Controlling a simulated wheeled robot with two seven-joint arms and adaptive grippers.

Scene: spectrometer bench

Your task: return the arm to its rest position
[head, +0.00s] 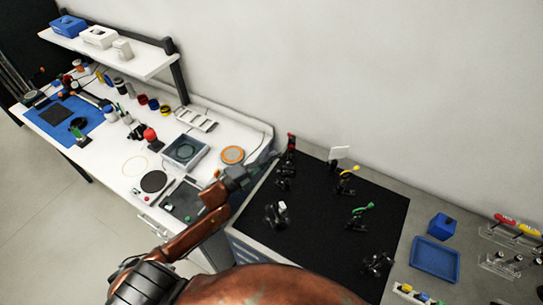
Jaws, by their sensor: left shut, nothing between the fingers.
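My left arm (190,235) comes up from the lower left, copper-brown with dark joints. Its dark left gripper (238,177) is over the gap between the white bench and the black board, near the board's left edge. It is shut and holds nothing. Its fingertips are small and hard to make out. My right gripper is not in view.
The black board (325,230) carries several small optical mounts. The white bench (125,170) at left holds a blue mat (85,118), a hotplate (153,182) and a grey box (185,151). A blue tray (435,259) and a blue box (442,226) are at right.

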